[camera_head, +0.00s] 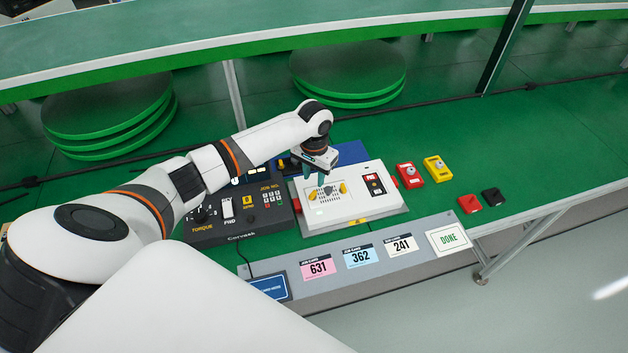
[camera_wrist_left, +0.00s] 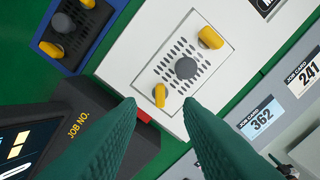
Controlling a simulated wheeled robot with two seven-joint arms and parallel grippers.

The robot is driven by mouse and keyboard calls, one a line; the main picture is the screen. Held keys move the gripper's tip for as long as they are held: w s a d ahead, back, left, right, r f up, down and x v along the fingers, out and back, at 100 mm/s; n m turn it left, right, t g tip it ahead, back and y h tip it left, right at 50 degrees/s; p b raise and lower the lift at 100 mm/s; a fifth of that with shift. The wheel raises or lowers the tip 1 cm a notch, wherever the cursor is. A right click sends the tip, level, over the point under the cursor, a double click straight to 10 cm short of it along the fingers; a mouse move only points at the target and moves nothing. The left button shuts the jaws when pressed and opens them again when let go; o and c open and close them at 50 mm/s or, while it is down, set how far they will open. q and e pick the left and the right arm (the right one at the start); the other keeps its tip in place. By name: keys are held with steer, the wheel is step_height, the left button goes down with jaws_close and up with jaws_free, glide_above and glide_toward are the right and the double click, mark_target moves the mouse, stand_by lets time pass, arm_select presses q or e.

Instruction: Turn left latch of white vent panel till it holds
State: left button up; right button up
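The white vent panel (camera_head: 358,212) lies on the green table, with a slotted grille and a grey round knob (camera_wrist_left: 186,68) in its middle. Its yellow left latch (camera_head: 312,195) also shows in the left wrist view (camera_wrist_left: 160,95). The yellow right latch (camera_head: 343,188) is at the grille's other end, and it shows in the wrist view too (camera_wrist_left: 210,38). My left gripper (camera_head: 315,177) is over the grille's left part. In the wrist view its green fingers (camera_wrist_left: 160,103) are apart, with the left latch showing between their tips; contact cannot be told. My right gripper is not in view.
A dark control box (camera_head: 238,220) stands left of the panel. A blue plate (camera_head: 352,152) with yellow latches lies behind. Red (camera_head: 411,181) and yellow (camera_head: 438,176) blocks are at the right. Job cards (camera_head: 360,257) lie along the front ledge. The table's far right is clear.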

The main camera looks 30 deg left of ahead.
mark_target(314, 192)
arm_select(q)
step_height(314, 192, up, 6)
steer(key=shift+f, duration=0.1)
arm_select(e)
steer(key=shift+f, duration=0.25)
arm_select(q)
steer(key=shift+o, duration=0.6)
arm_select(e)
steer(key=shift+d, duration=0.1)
